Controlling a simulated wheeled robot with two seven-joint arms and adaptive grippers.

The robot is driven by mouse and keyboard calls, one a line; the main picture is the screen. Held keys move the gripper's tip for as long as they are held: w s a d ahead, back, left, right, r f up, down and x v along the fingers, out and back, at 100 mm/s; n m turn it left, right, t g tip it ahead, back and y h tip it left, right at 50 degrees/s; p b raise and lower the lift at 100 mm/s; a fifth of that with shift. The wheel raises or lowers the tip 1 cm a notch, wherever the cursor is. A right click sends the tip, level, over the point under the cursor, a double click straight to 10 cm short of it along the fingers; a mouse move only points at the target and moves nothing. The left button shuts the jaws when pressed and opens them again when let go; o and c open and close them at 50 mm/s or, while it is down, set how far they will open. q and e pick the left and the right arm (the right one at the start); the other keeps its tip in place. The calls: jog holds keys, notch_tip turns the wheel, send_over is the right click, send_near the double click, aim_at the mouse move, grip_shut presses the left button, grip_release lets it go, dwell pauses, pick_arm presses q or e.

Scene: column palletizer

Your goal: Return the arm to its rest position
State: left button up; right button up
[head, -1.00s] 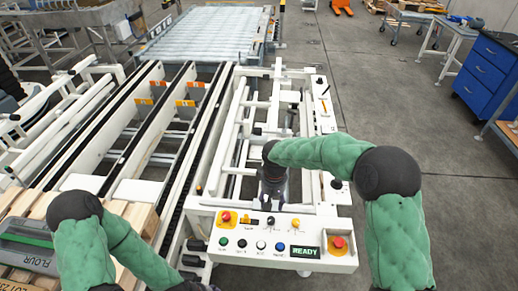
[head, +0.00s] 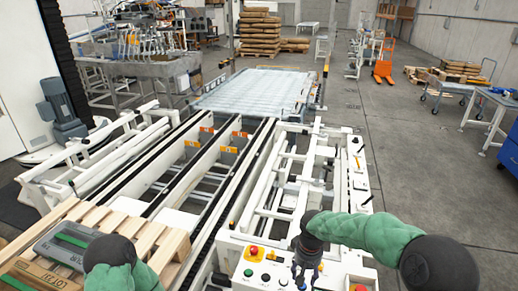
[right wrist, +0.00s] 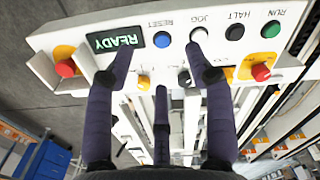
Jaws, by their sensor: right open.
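My right gripper (head: 306,268) hangs over the white control panel (head: 240,262) at the bottom of the head view. In the right wrist view, the right gripper (right wrist: 160,62) has its dark fingers spread with nothing between them. Behind the fingers, the control panel (right wrist: 70,38) shows a green READY display (right wrist: 116,39), a blue RESET button (right wrist: 162,40) and a white JOG button (right wrist: 198,34). I cannot tell whether a fingertip touches the panel. My left arm shows at the lower left of the head view; its gripper is out of frame.
A wooden pallet (head: 150,232) with a grey FLOUR case (head: 75,243) lies at the left. White rails and a roller conveyor (head: 262,90) extend ahead. Red stop buttons (right wrist: 261,73) sit on the panel. Concrete floor (head: 400,150) at the right is open.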

jog(key=s+a+f+y, duration=0.35)
jog(key=s+f, duration=0.55)
jog(key=f, duration=0.5)
pick_arm(q)
jog(key=shift+s, duration=0.3)
pick_arm(e)
jog(key=s+f+m, duration=0.2)
jog(key=s+f, duration=0.2)
jog(key=s, duration=0.3)
jog(key=s+a+f+m, duration=0.1)
jog(key=s+f+m, duration=0.1)
jog(key=s+f, duration=0.3)
jog(key=shift+s+a, duration=0.2)
jog(key=shift+s, duration=1.05)
